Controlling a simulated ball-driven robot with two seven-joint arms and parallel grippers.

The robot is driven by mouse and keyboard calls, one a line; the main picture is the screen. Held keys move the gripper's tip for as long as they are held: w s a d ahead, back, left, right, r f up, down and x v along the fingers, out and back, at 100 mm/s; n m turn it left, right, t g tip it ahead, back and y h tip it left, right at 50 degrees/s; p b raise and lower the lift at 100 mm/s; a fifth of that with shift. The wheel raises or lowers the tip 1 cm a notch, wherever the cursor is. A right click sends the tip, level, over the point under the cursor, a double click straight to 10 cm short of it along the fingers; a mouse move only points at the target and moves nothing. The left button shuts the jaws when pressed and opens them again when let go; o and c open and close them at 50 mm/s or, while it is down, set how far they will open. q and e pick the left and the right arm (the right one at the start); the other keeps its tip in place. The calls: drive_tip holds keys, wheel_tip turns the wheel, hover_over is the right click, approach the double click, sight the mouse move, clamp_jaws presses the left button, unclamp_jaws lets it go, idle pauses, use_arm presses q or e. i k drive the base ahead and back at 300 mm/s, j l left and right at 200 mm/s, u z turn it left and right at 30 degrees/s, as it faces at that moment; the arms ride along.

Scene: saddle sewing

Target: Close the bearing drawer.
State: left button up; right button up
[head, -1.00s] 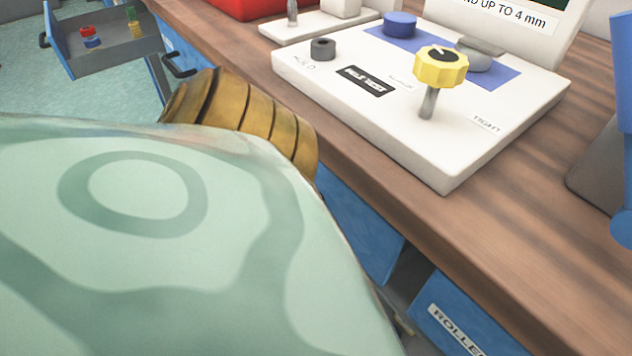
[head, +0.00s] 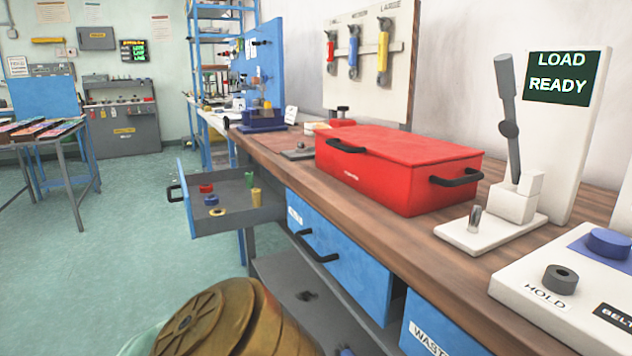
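A blue-fronted grey drawer (head: 187,205) stands pulled out from the workbench, left of centre in the head view. Its dark handle (head: 174,193) faces left, toward the open floor. Inside lie small red, blue and yellow round parts. No label on this drawer can be read, so I cannot confirm that it is the bearing drawer. A brown-gold part of my own arm fills the bottom of the view, below the open drawer and apart from it in the picture. Neither of my grippers is in view.
A shut blue drawer (head: 345,262) with a dark handle is nearer, right of the open one. A drawer marked "WASTE" (head: 425,335) is nearer still. A red case (head: 385,165) and a white lever device (head: 500,225) stand on the wooden bench. Green floor (head: 120,235) lies clear on the left.

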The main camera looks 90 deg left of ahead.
sight(230, 186)
drive_tip(key=u, duration=3.3)
